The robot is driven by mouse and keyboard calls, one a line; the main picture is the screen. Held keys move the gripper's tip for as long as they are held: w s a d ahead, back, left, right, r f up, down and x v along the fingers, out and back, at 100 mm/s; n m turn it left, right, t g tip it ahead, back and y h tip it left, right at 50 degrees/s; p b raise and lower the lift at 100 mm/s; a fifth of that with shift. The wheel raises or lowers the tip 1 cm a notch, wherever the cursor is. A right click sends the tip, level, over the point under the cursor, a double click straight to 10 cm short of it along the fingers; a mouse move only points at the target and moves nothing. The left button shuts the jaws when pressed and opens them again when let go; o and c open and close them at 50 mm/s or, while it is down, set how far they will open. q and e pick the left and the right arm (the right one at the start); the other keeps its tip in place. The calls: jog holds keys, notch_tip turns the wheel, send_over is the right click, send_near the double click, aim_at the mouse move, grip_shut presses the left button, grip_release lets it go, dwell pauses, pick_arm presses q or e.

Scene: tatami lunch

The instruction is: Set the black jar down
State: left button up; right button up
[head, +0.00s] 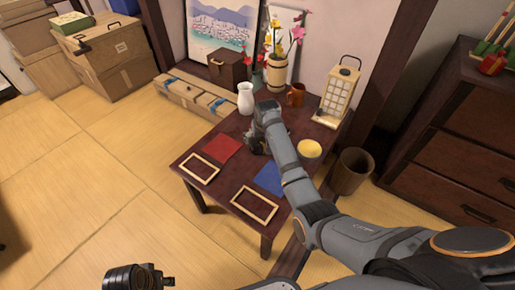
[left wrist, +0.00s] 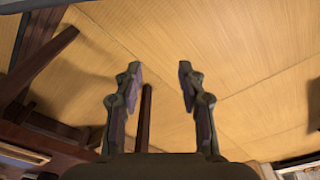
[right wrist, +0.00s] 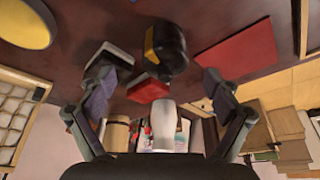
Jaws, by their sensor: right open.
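The black jar (right wrist: 168,50), with a yellow patch on its side, is on the dark red-brown table (head: 222,178) in the right wrist view. My right gripper (right wrist: 158,80) is open, with its fingers spread to either side of the jar and apart from it. In the head view this gripper (head: 256,144) is low over the middle of the table and mostly hides the jar. My left gripper (left wrist: 160,85) is open and empty over the tatami floor; it also shows at the bottom of the head view (head: 138,278).
A white vase (head: 245,99) stands close behind the right gripper. A red mat (head: 221,148), a blue mat (head: 270,179), a yellow bowl (head: 309,149) and two wooden frames (head: 254,204) surround it. A brown mug (head: 296,95) and a lantern (head: 338,95) stand at the back right.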

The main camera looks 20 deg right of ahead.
aim_at(258, 142)
jog(key=shift+b+x, duration=0.3)
jog(key=shift+x, duration=0.65)
jog(key=shift+w+f, duration=0.2)
jog(key=shift+f, duration=0.15)
jog(key=b+x, duration=0.2)
jog(key=x, duration=0.1)
jog(key=b+x, duration=0.1)
jog(key=shift+w+a+f, duration=0.2)
jog(key=shift+w+a, duration=0.05)
jog(key=shift+a, duration=0.1)
jog(key=shift+w+f, duration=0.2)
jog(key=shift+f, duration=0.1)
pick_arm(q)
jog(key=d+f+t, duration=0.1)
jog(key=d+f+t+h, duration=0.1)
jog(key=f, duration=0.1)
jog(key=shift+w, duration=0.4)
pick_arm(e)
jog(key=c, duration=1.7)
jog(key=shift+r, duration=0.1)
jog(key=shift+c, duration=0.7)
